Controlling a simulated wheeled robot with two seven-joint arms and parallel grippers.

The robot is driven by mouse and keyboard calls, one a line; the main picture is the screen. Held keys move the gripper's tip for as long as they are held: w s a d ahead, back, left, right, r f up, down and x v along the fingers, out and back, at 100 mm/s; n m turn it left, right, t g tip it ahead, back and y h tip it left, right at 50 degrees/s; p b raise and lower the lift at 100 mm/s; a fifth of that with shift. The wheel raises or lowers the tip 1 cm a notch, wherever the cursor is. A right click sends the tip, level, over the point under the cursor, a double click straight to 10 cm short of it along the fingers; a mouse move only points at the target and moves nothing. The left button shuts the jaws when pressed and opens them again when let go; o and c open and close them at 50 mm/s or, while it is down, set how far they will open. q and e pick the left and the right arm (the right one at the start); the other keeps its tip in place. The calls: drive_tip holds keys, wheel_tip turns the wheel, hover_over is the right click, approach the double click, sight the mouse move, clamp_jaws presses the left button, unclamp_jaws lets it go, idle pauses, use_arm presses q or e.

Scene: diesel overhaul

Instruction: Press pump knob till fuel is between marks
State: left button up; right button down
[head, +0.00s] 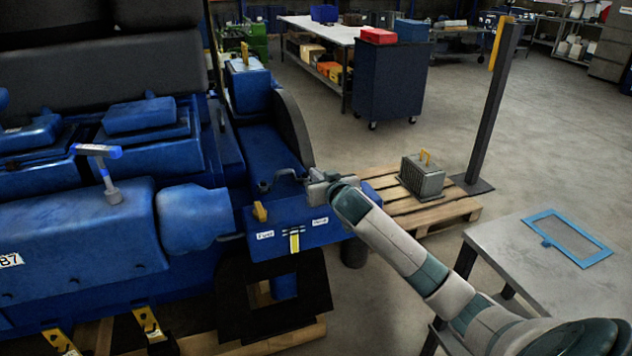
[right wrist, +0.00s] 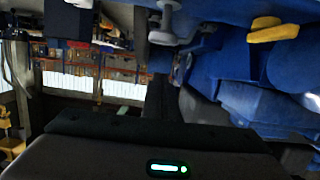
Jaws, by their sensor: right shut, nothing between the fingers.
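The blue fuel box (head: 340,232) on the engine's side carries two white labels, one reading "Fuel". Between them is a small upright yellow-and-white gauge strip (head: 294,241); its marks and fuel level are too small to read. A yellow lever (head: 260,211) stands at the box's left; a yellow lever (right wrist: 278,28) also shows in the right wrist view. My right gripper (head: 282,182) is shut and empty, just above the box top; contact cannot be told. My left gripper is out of view.
A wooden pallet (head: 440,213) with a grey finned block (head: 422,177) lies behind my right arm. A grey table (head: 540,285) with a blue frame (head: 568,256) is at right. Open floor lies beyond.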

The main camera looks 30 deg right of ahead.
sight(316, 210)
drive_tip(key=f+p, duration=0.1)
drive_tip(key=f, duration=0.3)
drive_tip(key=shift+w+d+f+p, duration=0.1)
drive_tip(key=shift+w+d+p, duration=0.05)
drive_tip(key=shift+w+p, duration=0.25)
drive_tip(key=shift+f, duration=0.1)
wheel_tip(316, 210, down, 3)
drive_tip(key=shift+r+b, duration=0.15)
drive_tip(key=shift+b, duration=0.85)
drive_tip(key=shift+f, duration=0.45)
